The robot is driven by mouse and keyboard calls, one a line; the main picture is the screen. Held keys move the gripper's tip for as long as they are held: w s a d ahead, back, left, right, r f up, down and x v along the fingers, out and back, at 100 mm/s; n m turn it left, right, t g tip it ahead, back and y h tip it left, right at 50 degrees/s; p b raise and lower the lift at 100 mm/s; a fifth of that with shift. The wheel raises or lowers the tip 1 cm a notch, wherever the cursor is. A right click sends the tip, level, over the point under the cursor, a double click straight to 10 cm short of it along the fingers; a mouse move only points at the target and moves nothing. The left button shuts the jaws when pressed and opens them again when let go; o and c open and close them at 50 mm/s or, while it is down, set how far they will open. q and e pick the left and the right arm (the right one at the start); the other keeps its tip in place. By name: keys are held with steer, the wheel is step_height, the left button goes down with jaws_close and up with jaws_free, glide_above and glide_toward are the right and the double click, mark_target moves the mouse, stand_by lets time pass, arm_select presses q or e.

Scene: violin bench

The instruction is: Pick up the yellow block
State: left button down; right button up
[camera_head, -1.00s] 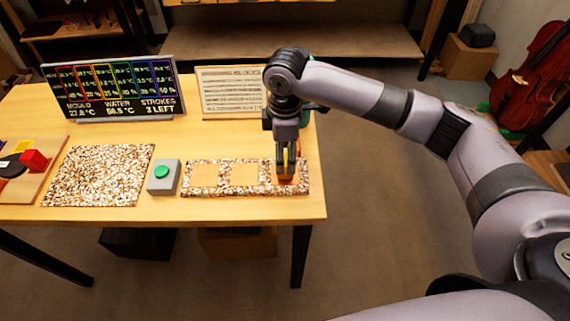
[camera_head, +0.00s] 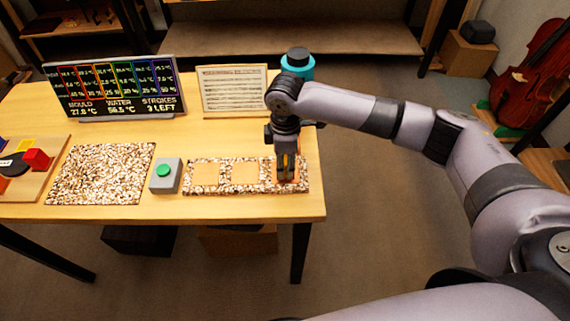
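A small yellow block (camera_head: 25,146) lies at the far left on the wooden tray (camera_head: 46,184), behind a red block and a black round piece. My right gripper (camera_head: 287,178) points down at the right end of the speckled strip (camera_head: 225,190), far from that yellow block. Its fingertips are at the rightmost square, where some orange shows around them. I cannot tell whether the fingers hold anything or how far apart they are. My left gripper is not in view.
A grey box with a green button (camera_head: 163,172) stands between the strip and a speckled mat (camera_head: 100,174). A dark display (camera_head: 115,88) and a sheet on a stand (camera_head: 232,91) are behind. A teal-sided cylinder (camera_head: 298,66) stands behind my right arm.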

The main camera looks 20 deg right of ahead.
steer(key=c, duration=0.6)
steer(key=shift+r, duration=0.1)
steer(key=shift+c, duration=0.2)
